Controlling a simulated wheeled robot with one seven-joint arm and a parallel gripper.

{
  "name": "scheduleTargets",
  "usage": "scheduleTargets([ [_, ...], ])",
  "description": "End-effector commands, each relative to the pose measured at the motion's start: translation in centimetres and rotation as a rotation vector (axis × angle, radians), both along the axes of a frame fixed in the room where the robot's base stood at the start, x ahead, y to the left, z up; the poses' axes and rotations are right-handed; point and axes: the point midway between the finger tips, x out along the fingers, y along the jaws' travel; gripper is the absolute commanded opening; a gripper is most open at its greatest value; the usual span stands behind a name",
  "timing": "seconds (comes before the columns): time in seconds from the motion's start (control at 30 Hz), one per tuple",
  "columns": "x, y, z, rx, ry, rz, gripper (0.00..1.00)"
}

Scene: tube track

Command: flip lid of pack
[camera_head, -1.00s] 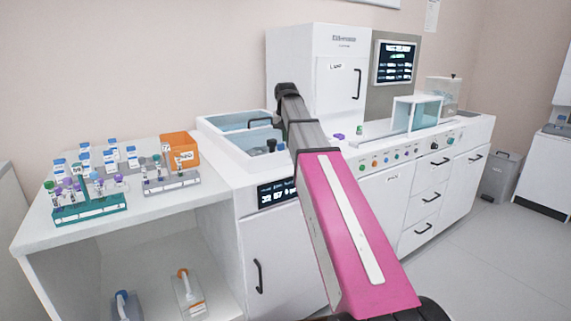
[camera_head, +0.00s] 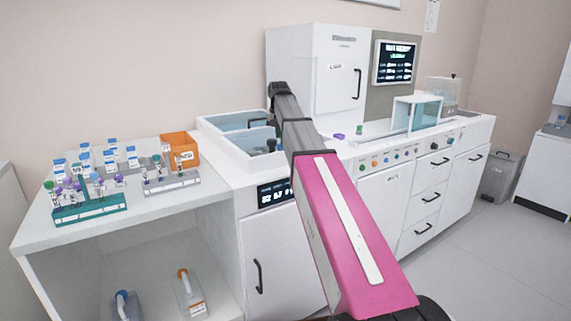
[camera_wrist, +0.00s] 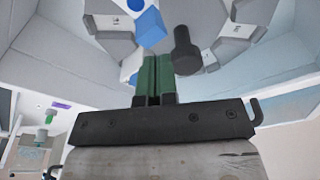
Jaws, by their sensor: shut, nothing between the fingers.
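In the wrist view, my gripper (camera_wrist: 155,62) has dark green fingers pressed together, with nothing between them. It points into a white well with grey wedge-shaped packs (camera_wrist: 105,18) set around it. A blue block (camera_wrist: 150,27), perhaps a pack's lid, sits just beyond the fingertips, a little to the left. I cannot tell whether the fingers touch it or whether it is open. In the head view, my arm reaches towards the white machine's open well (camera_head: 235,148), and my gripper is hidden there.
A black knob (camera_wrist: 186,50) stands close right of my fingers; the well walls are near. In the head view, tube racks (camera_head: 90,207) and an orange box (camera_head: 180,146) stand on the left bench. A white cabinet (camera_head: 315,70) rises behind my arm.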

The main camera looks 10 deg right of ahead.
Motion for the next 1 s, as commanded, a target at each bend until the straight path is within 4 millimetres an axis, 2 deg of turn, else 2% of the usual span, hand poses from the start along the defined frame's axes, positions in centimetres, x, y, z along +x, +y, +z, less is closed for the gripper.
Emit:
scheduleTargets([
  [0.33,1.7,0.7,0.0,0.000,0.000,0.000,0.00],
  [0.77,1.7,0.7,-0.1,0.000,0.000,0.000,0.00],
  [1.0,1.6,0.7,-1.2,0.000,0.000,0.000,0.00],
])
